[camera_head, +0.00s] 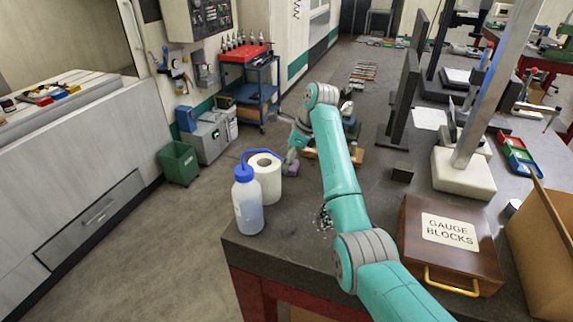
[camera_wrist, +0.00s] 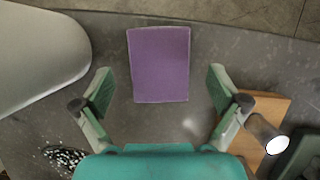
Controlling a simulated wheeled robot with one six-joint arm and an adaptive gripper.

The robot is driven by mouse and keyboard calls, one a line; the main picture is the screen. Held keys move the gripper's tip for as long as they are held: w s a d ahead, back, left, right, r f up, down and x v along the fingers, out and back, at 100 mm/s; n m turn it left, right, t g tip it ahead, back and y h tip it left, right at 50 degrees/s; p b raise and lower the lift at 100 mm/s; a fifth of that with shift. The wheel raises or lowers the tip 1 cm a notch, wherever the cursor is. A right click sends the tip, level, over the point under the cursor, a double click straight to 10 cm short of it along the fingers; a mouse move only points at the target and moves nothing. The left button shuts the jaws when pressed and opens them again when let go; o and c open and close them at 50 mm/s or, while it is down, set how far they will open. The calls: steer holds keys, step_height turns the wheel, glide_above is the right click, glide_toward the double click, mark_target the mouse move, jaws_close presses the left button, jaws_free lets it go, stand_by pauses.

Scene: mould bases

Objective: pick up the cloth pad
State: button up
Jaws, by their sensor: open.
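The cloth pad (camera_wrist: 160,64) is a flat purple rectangle lying on the dark bench top. In the wrist view it is upper centre, between and slightly beyond the fingers. My gripper (camera_wrist: 160,82) is open and empty, with one finger on each side of the pad and a gap to both edges. In the head view my gripper (camera_head: 291,158) is at the bench's left edge, just beyond the paper roll. The pad is mostly hidden there by the arm and roll.
The white paper roll (camera_head: 266,178) and a blue-capped bottle (camera_head: 248,205) stand close by at the bench corner. In the wrist view a wooden block (camera_wrist: 265,108) with a metal cylinder (camera_wrist: 264,133) lies right of the right finger. The bench edge runs just beyond the pad.

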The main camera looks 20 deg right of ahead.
steer(key=shift+w+a+f, duration=0.1)
steer(key=shift+a+f, duration=0.1)
steer(key=shift+f, duration=0.4)
steer(key=shift+c, duration=0.3)
steer(key=c, duration=1.1)
step_height(320, 180, up, 10)
steer(key=shift+r, duration=0.1)
